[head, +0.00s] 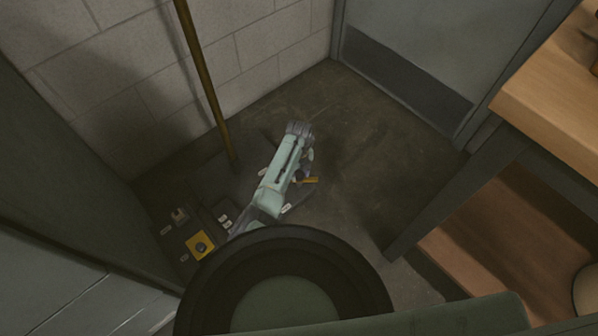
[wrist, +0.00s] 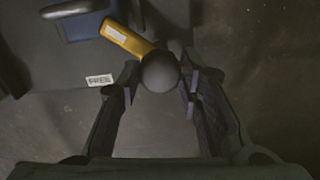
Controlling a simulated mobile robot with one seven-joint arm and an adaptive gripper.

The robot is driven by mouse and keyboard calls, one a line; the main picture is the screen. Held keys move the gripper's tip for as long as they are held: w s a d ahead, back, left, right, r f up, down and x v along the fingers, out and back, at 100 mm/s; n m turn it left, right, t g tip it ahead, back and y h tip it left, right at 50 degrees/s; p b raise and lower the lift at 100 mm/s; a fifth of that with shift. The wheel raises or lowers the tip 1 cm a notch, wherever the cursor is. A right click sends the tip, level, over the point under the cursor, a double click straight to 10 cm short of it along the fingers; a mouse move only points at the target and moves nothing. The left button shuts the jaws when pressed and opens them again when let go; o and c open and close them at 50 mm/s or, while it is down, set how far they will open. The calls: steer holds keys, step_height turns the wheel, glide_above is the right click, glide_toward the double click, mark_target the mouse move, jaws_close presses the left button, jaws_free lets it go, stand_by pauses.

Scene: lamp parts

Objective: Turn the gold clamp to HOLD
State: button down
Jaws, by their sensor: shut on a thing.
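The gold clamp (wrist: 128,39) is a short gold bar with a pale label and a dark ball knob (wrist: 160,72) at its end. In the wrist view my gripper (wrist: 161,84) is shut on the knob, one finger on each side. A white label reading FREE (wrist: 100,81) lies on the dark base left of the knob. I see no readable HOLD label. In the head view a small gold bar of the clamp (head: 306,180) shows right of my pale green arm. My arm hides the gripper's fingers there.
A blue part with a grey handle (wrist: 80,9) sits at the wrist view's top left. In the head view a yellow panel with a dark knob (head: 200,246) is at lower left. A gold pole (head: 205,80) stands behind. A wooden bench (head: 550,90) is right.

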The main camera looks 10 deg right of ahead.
mark_target(299, 174)
steer(key=shift+s+m, duration=0.15)
steer(key=shift+m, duration=0.35)
steer(key=c, duration=1.1)
jaws_free()
step_height(299, 174, up, 12)
